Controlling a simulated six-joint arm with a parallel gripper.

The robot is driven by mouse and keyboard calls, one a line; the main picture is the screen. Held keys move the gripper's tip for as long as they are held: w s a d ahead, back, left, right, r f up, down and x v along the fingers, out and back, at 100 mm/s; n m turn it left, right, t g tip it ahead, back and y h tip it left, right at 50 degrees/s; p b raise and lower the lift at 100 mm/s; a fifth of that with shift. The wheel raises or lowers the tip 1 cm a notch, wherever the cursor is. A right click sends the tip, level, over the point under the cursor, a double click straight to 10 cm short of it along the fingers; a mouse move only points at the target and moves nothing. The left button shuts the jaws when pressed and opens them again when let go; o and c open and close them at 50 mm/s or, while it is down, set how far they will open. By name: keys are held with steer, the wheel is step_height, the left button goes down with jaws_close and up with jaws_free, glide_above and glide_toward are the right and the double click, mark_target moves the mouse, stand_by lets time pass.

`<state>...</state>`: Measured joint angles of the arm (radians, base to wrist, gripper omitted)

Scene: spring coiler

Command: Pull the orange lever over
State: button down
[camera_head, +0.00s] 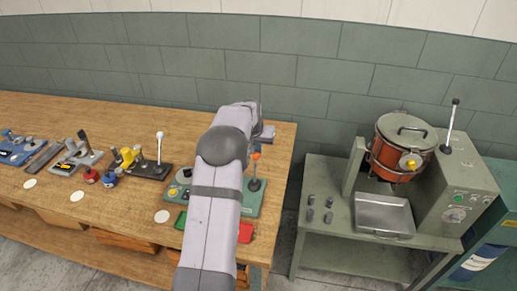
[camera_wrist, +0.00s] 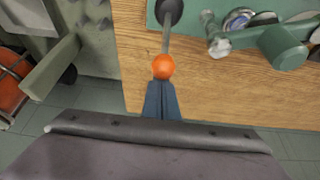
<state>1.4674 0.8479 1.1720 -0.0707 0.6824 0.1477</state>
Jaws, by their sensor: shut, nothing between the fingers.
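The orange lever shows in the head view as an orange ball knob (camera_head: 256,156) on a thin rod rising from a green machine base (camera_head: 250,208) at the right end of the wooden bench. In the wrist view the orange knob (camera_wrist: 163,66) is near the centre, with its grey rod (camera_wrist: 167,38) running up to a dark round pivot (camera_wrist: 169,12). My gripper (camera_wrist: 161,88) is shut and empty, its dark fingertips right at the lower edge of the knob. I cannot tell whether they touch it. In the head view my arm hides part of the green machine.
Several other small machines stand on the bench (camera_head: 110,112) to the left, including one with a white-knobbed lever (camera_head: 159,148). To the right, past a gap, stands a grey-green stand with an orange pot (camera_head: 402,150) and a tray (camera_head: 383,215).

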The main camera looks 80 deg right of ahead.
steer(key=shift+a+r+b, duration=0.35)
steer(key=shift+a+r, duration=0.2)
steer(key=shift+a, duration=0.35)
